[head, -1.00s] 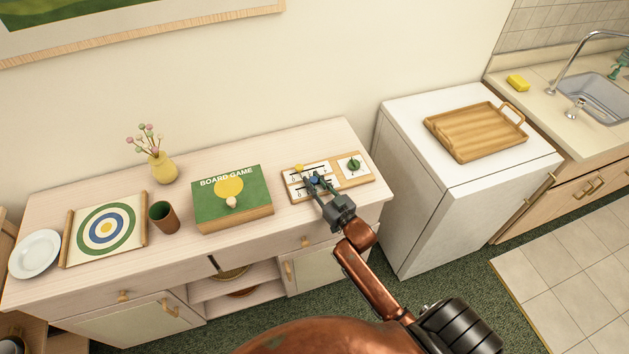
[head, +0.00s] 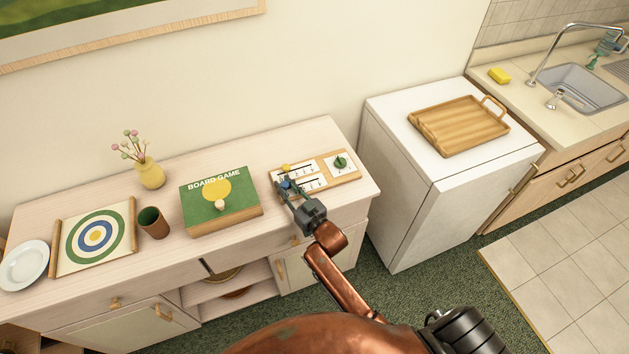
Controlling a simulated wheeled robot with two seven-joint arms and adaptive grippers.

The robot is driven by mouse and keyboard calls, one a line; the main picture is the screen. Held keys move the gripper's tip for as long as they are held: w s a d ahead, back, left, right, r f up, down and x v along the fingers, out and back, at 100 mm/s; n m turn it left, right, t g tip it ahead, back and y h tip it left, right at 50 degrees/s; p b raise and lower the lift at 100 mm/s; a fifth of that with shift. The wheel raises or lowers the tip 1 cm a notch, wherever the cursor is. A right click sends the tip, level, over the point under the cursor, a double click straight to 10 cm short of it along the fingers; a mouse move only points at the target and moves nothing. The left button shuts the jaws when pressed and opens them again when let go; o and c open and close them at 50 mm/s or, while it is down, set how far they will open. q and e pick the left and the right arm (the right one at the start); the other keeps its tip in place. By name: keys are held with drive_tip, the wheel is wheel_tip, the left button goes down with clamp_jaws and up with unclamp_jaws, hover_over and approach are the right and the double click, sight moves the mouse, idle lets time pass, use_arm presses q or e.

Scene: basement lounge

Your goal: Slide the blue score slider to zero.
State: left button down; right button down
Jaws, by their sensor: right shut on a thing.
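The score board (head: 318,184), a wooden panel with two white scales on its left part, lies at the right end of the sideboard. The blue score slider (head: 284,184) is on the lower scale, near its left end, partly hidden by my gripper. My right gripper (head: 287,188) reaches over the board's front edge and is shut on the blue slider. A yellow slider (head: 286,168) sits on the upper scale near its left end. A green knob (head: 340,162) is on a white plate at the board's right. The scale's marks are too small to read. My left gripper is not in view.
The board game box (head: 222,217) with a pale game piece stands left of the score board. Further left on the sideboard (head: 82,296) are a cup (head: 153,222), a target board (head: 68,242), a plate (head: 25,264) and a vase (head: 149,174). A wooden tray (head: 460,124) lies on the white cabinet.

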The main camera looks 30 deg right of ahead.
drive_tip(key=shift+a+f, duration=0.1)
drive_tip(key=shift+a, duration=0.35)
drive_tip(key=c, duration=1.7)
unclamp_jaws()
drive_tip(key=shift+a, duration=0.1)
drive_tip(key=shift+c, duration=0.2)
drive_tip(key=shift+o, duration=0.4)
drive_tip(key=shift+d, duration=0.2)
drive_tip(key=s, duration=0.4)
drive_tip(key=s+d, duration=0.1)
drive_tip(key=s, duration=0.2)
drive_tip(key=s+d, duration=0.1)
drive_tip(key=s, duration=0.3)
drive_tip(key=shift+s+d, duration=0.1)
drive_tip(key=shift+s, duration=0.25)
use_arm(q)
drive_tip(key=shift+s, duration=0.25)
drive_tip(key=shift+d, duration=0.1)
